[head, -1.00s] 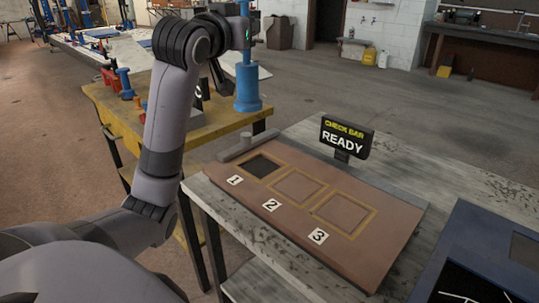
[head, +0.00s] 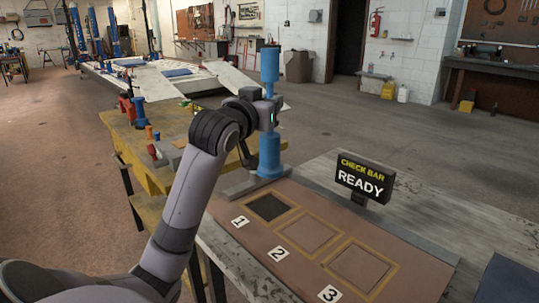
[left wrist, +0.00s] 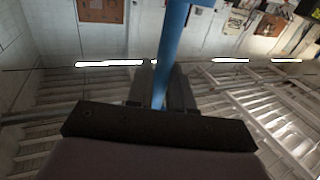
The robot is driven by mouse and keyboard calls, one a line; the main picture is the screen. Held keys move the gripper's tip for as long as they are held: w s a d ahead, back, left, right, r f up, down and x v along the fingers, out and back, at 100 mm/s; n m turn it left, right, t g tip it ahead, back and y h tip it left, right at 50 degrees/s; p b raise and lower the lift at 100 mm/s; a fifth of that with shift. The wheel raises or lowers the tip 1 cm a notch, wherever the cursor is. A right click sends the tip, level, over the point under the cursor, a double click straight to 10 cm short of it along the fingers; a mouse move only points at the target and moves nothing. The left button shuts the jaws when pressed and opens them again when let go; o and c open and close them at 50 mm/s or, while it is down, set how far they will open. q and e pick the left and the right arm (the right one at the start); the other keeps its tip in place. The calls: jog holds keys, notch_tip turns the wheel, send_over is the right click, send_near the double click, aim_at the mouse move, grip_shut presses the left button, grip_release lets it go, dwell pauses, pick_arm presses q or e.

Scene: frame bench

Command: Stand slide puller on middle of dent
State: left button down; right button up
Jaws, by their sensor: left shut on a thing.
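The blue slide puller (head: 270,158) is upright in my left gripper (head: 268,114), which is shut on its narrow middle. Its wide lower end shows just behind square 1 in the head view, in front of part of a grey bar; I cannot tell whether it touches anything. The blue shaft (left wrist: 171,48) also shows between the fingers in the left wrist view. The brown panel (head: 290,262) lies on the bench with three framed squares: dark square 1 (head: 268,207), square 2 (head: 306,234) and square 3 (head: 358,267). No dent can be made out. My right gripper is not in view.
A black sign (head: 364,179) reading "CHECK BAR READY" stands at the panel's back edge. The grey bar (head: 240,187) lies along the panel's back left. A yellow table (head: 172,125) with tools is at left. A dark blue panel (head: 508,280) is at lower right.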

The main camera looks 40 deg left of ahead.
pick_arm(q)
send_over(265, 151)
jog(key=w, duration=0.2)
jog(key=f, duration=0.3)
jog(key=f+b, duration=0.1)
jog(key=f, duration=0.1)
jog(key=shift+a, duration=0.3)
jog(key=shift+f, duration=0.45)
jog(key=shift+f+b, duration=0.5)
jog(key=shift+f, duration=1.75)
jog(key=c, duration=1)
grip_release()
jog(key=shift+f, duration=0.1)
